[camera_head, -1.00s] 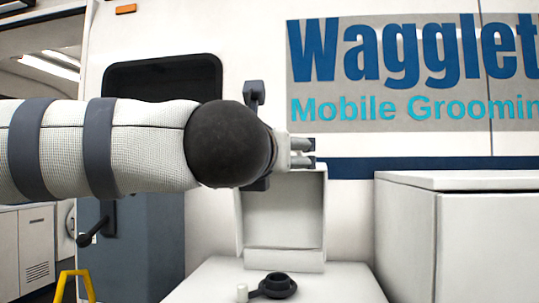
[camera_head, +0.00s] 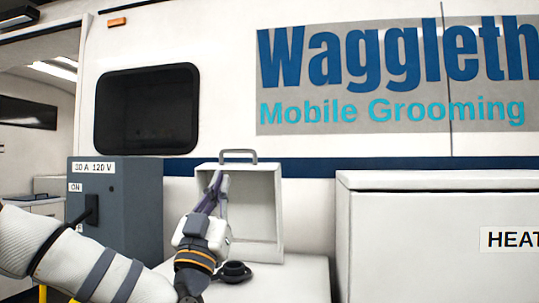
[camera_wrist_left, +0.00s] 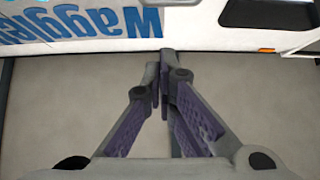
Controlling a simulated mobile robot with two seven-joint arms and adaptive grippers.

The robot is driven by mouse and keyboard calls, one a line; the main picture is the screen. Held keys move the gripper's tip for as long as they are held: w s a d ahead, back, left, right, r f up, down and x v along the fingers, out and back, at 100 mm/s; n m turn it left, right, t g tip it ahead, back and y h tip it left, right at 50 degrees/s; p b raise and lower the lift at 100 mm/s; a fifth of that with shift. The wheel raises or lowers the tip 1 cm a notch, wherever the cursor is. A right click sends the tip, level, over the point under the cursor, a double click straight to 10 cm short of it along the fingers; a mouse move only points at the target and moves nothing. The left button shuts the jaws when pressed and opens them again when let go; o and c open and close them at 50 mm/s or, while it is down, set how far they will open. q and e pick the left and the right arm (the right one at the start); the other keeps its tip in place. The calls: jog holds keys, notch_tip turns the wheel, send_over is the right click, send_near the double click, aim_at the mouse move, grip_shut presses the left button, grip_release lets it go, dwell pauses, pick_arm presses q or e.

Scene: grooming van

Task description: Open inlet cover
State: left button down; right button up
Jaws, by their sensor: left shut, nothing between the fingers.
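A white open-fronted box (camera_head: 262,215) stands against the van's side, with a grey handle (camera_head: 238,155) on top. A round black cap-like piece (camera_head: 233,271) lies on the white surface in front of it. I cannot tell for sure which piece is the inlet cover. My left gripper (camera_head: 221,178) points up in front of the box's left part and hides some of it. Its fingers are shut and empty. In the left wrist view, the fingertips (camera_wrist_left: 163,68) meet with nothing between them. My right gripper is not in view.
A grey electrical box (camera_head: 120,190) marked "30 A 120 V" stands at left. A white cabinet (camera_head: 410,240) labelled "HEAT" stands at right. The van wall (camera_head: 350,145) is behind. Yellow tubing (camera_head: 42,290) shows low at left.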

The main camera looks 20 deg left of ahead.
pick_arm(q)
jog(key=w+f+x, duration=0.2)
jog(key=x, duration=1)
jog(key=shift+a, duration=0.4)
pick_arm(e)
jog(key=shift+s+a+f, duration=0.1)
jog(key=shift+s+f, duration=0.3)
pick_arm(q)
jog(key=shift+r, duration=0.1)
